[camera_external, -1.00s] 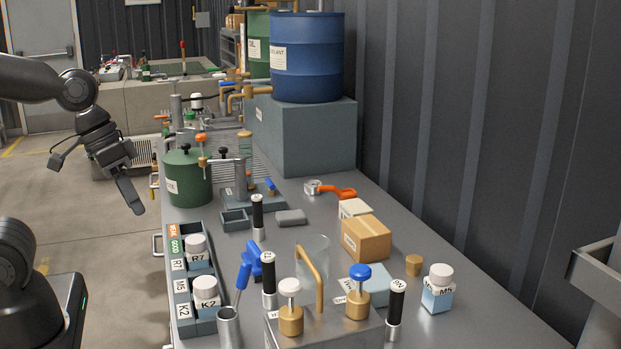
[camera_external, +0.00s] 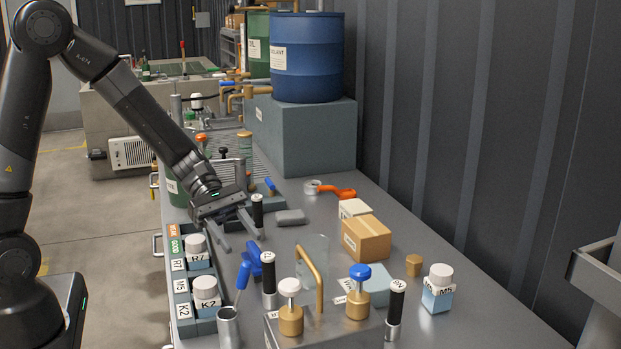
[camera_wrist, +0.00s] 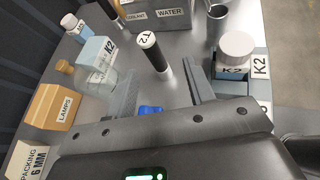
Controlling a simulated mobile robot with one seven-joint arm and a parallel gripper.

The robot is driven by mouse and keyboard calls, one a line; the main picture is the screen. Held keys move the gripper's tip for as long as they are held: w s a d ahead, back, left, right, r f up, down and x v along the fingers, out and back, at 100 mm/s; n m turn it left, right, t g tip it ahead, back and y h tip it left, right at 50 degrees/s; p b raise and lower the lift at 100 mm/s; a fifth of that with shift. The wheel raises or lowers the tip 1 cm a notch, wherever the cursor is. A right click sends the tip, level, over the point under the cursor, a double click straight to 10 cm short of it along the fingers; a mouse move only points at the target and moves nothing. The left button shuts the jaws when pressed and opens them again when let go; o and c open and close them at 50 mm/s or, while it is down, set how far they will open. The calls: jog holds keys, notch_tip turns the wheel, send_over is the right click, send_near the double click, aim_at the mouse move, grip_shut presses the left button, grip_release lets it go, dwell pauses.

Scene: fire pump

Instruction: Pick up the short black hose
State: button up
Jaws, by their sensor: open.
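Several black upright cylinders with white labelled tops stand on the grey bench; I cannot tell which one is the short black hose. One black cylinder (camera_external: 269,281) stands mid-bench, and in the wrist view a black cylinder (camera_wrist: 154,52) stands upright just beyond my fingertips. Another black cylinder (camera_external: 257,211) is beside my gripper, and a third (camera_external: 395,308) is at the front right. My gripper (camera_external: 241,243) is open and empty above the bench, tilted down. In the wrist view its fingers (camera_wrist: 158,76) are spread with a gap between them.
A rack (camera_external: 197,327) with white-capped bottles is at the left edge. A blue handle (camera_external: 247,265) and a steel cup (camera_external: 228,328) are close by. A steel box (camera_external: 335,334) with taps, a glass beaker (camera_external: 311,258) and a cardboard box (camera_external: 366,239) stand to the right.

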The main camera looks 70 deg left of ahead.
aim_at(273, 273)
jog(key=shift+n+t, duration=0.5)
jog(key=shift+n, duration=0.2)
jog(key=shift+w+x, duration=0.2)
jog(key=shift+x, duration=2.5)
jog(key=shift+w+x, duration=0.15)
jog(key=shift+x, duration=2.55)
jog(key=shift+a, duration=0.2)
jog(key=shift+c, duration=0.4)
grip_shut()
